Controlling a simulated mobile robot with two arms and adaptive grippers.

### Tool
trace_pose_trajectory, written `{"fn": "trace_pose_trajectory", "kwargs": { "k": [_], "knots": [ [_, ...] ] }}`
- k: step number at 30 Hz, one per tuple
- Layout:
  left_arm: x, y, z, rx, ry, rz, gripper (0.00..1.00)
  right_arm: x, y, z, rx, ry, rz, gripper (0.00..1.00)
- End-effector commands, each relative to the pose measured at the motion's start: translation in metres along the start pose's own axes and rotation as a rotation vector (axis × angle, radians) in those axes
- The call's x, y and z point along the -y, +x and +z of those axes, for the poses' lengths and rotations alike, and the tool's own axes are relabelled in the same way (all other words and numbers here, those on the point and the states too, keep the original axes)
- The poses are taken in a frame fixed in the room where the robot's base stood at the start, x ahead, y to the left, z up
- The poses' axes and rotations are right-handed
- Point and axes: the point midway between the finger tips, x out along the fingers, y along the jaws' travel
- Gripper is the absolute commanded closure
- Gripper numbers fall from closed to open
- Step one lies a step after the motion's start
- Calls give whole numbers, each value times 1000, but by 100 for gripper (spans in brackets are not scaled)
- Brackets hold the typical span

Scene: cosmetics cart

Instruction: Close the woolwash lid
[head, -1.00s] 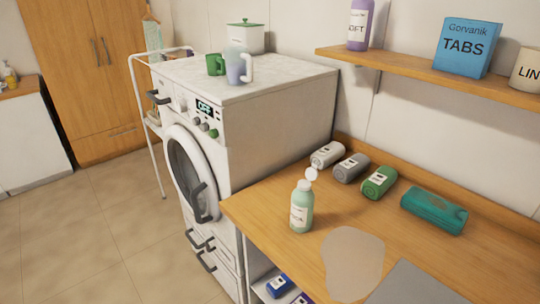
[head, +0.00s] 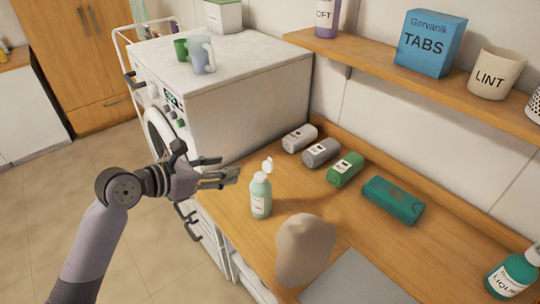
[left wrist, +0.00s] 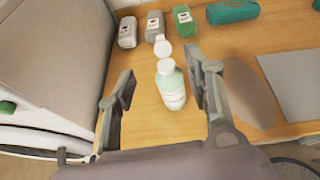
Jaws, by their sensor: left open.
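The woolwash bottle (head: 260,196) is pale green with a white cap and stands upright on the wooden counter. Its white flip lid (head: 267,165) stands open above the cap. The bottle (left wrist: 171,88) and raised lid (left wrist: 163,48) also show in the left wrist view, ahead of and between the fingers. My left gripper (head: 222,172) is open and empty, just left of the bottle in the head view and apart from it. In the left wrist view its two fingers (left wrist: 162,95) are spread wide. My right gripper is not in view.
Rolled towels (head: 345,169) and a teal pack (head: 393,200) lie along the back of the counter. A tan patch (head: 306,248) and grey mat (head: 357,280) lie right of the bottle. The washing machine (head: 240,95) stands left, and a wall shelf (head: 420,86) hangs above.

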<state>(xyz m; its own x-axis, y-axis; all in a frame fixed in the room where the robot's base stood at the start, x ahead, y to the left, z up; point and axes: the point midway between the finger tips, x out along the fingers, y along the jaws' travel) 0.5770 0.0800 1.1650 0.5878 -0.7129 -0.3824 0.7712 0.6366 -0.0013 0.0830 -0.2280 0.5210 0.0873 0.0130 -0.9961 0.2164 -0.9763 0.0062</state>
Motion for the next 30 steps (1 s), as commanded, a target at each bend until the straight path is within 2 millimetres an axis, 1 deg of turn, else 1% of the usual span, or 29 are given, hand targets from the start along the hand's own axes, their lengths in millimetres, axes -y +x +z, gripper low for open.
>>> {"fn": "trace_pose_trajectory", "kwargs": {
  "k": [3,7,15,21,25,30],
  "knots": [
    [0,16,2,0,-4,-2,53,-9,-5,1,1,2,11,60],
    [0,42,2,0,-4,-1,53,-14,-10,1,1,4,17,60],
    [0,100,2,0,-2,0,53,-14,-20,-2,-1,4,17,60],
    [0,137,1,-1,0,0,53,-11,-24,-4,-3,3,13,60],
    [0,154,0,0,0,0,53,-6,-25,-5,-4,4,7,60],
    [-1,166,0,0,1,2,53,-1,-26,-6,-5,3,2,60]
  ]
}}
